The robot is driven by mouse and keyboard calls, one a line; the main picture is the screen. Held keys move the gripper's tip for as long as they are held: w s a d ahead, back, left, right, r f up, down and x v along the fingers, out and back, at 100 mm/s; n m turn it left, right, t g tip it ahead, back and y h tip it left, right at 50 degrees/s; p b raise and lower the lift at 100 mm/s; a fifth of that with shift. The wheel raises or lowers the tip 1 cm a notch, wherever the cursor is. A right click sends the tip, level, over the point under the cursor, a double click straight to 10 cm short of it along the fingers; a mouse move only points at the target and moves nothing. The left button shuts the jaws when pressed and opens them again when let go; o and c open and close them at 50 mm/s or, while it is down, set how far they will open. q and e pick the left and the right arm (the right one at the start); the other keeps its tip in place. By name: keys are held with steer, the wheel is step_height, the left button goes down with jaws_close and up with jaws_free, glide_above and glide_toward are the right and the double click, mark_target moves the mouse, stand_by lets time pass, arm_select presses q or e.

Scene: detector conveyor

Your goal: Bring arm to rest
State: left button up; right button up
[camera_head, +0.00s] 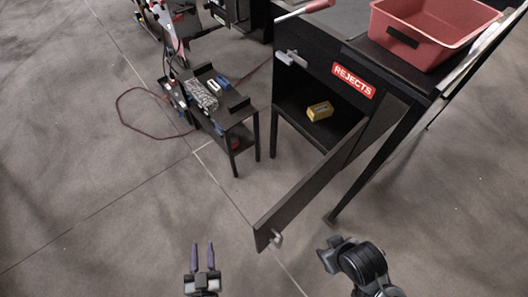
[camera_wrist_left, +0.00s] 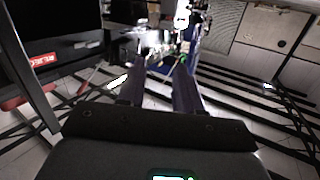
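My left gripper (camera_head: 203,248) is at the bottom of the head view, over bare floor, with its two purple fingers apart and nothing between them. The fingers also show apart in the left wrist view (camera_wrist_left: 160,75). My right gripper (camera_head: 328,252) is at the bottom, right of the left one, close to the open cabinet door. Its fingers are seen too poorly to tell their state. No object shows in either gripper.
The black REJECTS cabinet (camera_head: 318,62) has its door (camera_head: 310,190) swung open toward me. A yellow box (camera_head: 319,110) lies inside. A red bin (camera_head: 430,30) stands on top. A small black table (camera_head: 238,112) with items stands left. The floor at lower left is clear.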

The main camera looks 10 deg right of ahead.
arm_select(q)
steer(key=w+a+r+g, duration=0.2)
steer(key=a+r+g, duration=0.3)
steer(key=a, duration=0.2)
steer(key=s+a+f+g+y, duration=0.1)
steer(key=s+a+g, duration=0.1)
steer(key=s+g, duration=0.8)
step_height(320, 180, up, 36)
steer(key=t+p, duration=0.2)
steer(key=p, duration=3.5)
step_height(320, 180, down, 58)
steer(key=b, duration=5.7)
steer(key=shift+s+a+b, duration=0.15)
steer(key=shift+s+b, duration=0.15)
steer(key=shift+b, duration=0.05)
steer(key=shift+r, duration=0.2)
